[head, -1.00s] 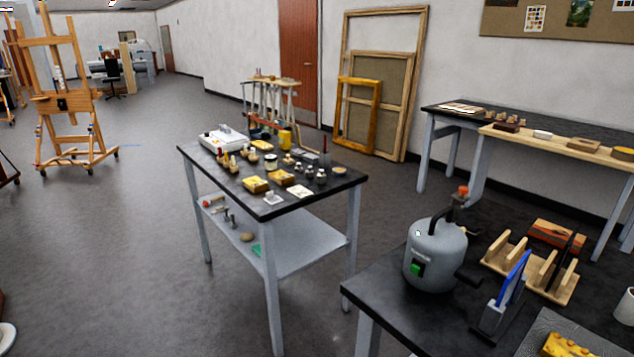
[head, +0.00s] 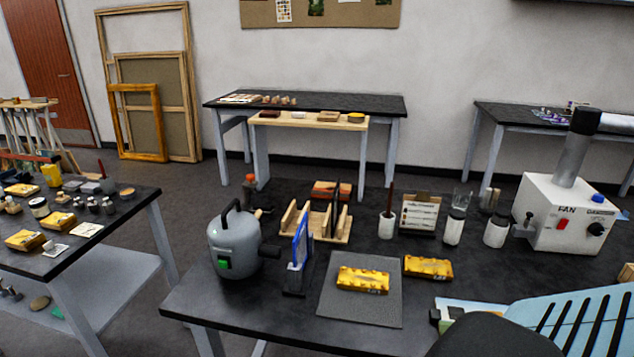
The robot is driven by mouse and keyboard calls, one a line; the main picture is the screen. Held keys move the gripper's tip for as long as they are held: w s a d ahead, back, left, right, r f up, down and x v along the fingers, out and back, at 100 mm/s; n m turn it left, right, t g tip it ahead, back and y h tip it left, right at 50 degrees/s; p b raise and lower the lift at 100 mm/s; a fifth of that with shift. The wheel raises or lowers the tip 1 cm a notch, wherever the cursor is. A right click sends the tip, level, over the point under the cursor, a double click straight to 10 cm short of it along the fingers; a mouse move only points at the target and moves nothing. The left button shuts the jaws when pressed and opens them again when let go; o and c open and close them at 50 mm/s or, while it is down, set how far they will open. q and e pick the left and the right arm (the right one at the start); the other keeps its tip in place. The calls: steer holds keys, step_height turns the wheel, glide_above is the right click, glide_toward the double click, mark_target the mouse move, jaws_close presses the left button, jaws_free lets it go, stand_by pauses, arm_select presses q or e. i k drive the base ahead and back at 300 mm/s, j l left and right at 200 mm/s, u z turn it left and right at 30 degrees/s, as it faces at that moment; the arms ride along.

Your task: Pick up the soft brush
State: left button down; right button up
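I cannot make out a soft brush for certain. A thin dark red handle (head: 390,201) stands upright in a white cup (head: 387,229) at the back middle of the near black table (head: 230,307); its lower end is hidden in the cup, so I cannot tell whether it is a brush. Another thin reddish upright stick (head: 101,168) shows on the left table (head: 100,232), too small to identify. Neither of my grippers is in view.
The near table holds a grey canister (head: 234,243), a wooden rack (head: 325,232), a grey mat (head: 341,310) with a gilt fragment (head: 362,280), and a white fan box (head: 565,215). A light blue slatted shape (head: 565,315) covers the lower right. Floor is open behind the left table.

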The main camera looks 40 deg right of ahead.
mark_target(390, 192)
steer(key=z, duration=1.75)
